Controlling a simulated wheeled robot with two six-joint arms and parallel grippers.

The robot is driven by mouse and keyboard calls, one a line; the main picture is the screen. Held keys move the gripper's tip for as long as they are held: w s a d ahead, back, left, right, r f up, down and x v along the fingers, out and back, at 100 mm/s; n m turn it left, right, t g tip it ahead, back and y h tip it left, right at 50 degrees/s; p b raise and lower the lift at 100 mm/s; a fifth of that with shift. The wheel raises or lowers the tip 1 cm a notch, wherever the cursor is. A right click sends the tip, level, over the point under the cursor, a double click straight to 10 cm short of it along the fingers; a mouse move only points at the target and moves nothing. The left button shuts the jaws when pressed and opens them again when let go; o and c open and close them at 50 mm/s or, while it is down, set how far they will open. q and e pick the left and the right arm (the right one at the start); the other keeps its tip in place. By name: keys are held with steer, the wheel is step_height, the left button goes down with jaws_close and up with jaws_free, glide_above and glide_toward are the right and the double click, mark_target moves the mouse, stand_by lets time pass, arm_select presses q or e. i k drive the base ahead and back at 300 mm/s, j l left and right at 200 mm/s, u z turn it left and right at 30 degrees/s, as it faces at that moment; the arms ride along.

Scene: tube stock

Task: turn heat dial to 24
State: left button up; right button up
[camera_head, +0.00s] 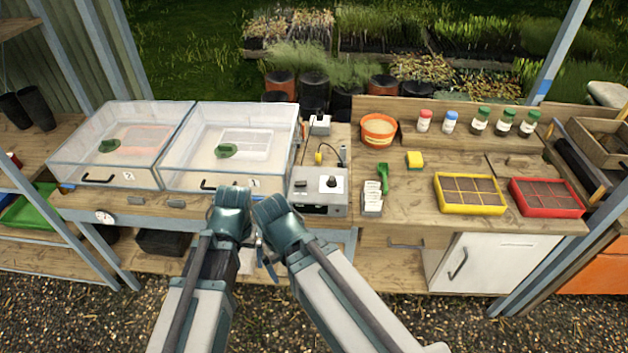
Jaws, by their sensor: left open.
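A grey control box (319,192) stands on the bench right of the clear-lidded cases, just beyond my arms. A black dial (331,182) sits on a pale plate on its top. The dial's markings are too small to read, so its setting cannot be told. My left gripper (266,262) is open, with dark fingers low between my two forearms, in front of the bench edge and apart from the box. My right arm's wrist (277,222) is beside the left one, and its gripper fingers are hidden or cannot be made out.
Two clear-lidded cases (228,144) stand at left. Behind the box are a yellow-topped item (318,158) and a cable. To its right are a label holder (372,203), a green scoop (383,177), an orange pot (378,129), a yellow tray (468,193) and a red tray (546,197).

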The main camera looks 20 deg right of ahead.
mark_target(332, 183)
steer(key=i+l, duration=0.15)
steer(key=l, duration=0.2)
steer(key=i+l, duration=0.15)
steer(key=l, duration=0.2)
steer(key=i+l, duration=0.2)
steer(key=l, duration=0.15)
steer(key=i+l, duration=0.15)
steer(key=l, duration=0.15)
steer(key=l+z, duration=0.05)
